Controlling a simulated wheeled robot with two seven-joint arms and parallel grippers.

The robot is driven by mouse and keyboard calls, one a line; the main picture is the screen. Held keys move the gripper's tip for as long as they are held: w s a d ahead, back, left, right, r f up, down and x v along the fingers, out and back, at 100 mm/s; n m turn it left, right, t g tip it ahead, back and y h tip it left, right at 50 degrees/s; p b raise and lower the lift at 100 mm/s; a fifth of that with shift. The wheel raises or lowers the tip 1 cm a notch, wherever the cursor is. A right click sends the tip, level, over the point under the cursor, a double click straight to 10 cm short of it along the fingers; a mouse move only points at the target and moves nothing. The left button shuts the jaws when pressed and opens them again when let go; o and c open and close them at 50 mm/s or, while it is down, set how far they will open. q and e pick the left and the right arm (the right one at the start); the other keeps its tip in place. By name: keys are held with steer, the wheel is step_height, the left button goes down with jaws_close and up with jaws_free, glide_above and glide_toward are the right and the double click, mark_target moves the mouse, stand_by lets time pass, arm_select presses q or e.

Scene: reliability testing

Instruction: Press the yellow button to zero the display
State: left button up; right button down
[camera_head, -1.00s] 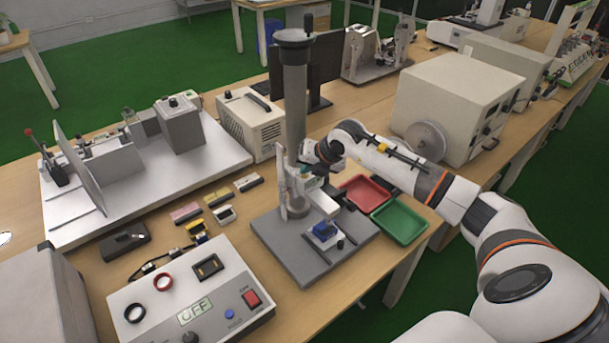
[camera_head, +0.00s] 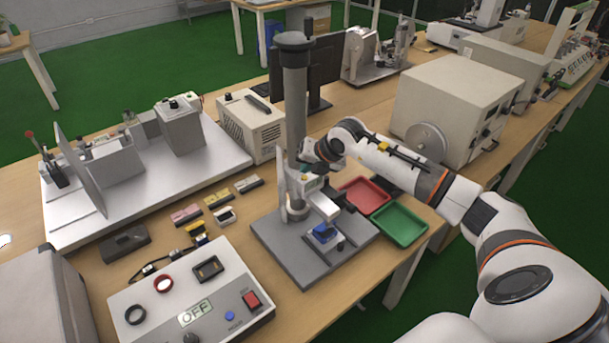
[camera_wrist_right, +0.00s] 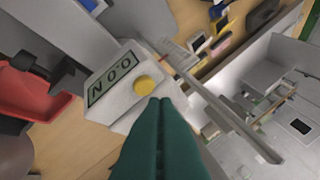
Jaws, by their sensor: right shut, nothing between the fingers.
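The yellow button (camera_wrist_right: 144,86) is round and sits on a white gauge beside its display (camera_wrist_right: 110,80). In the head view the right gripper (camera_head: 311,181) is at the grey column (camera_head: 294,100) of the test stand, partly hidden by my wrist. The button cannot be made out there. My left gripper is not in view.
The stand's grey base (camera_head: 285,262) carries a blue block (camera_head: 323,234). A red tray (camera_head: 367,195) and a green tray (camera_head: 400,224) lie to its right. A control box (camera_head: 190,300) showing OFF stands in front left. A white-cased machine (camera_head: 455,105) is behind my right arm.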

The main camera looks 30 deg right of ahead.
mark_target(307, 179)
steer(key=shift+r, duration=0.15)
steer(key=shift+r+p, duration=1.4)
steer(key=shift+r, duration=0.95)
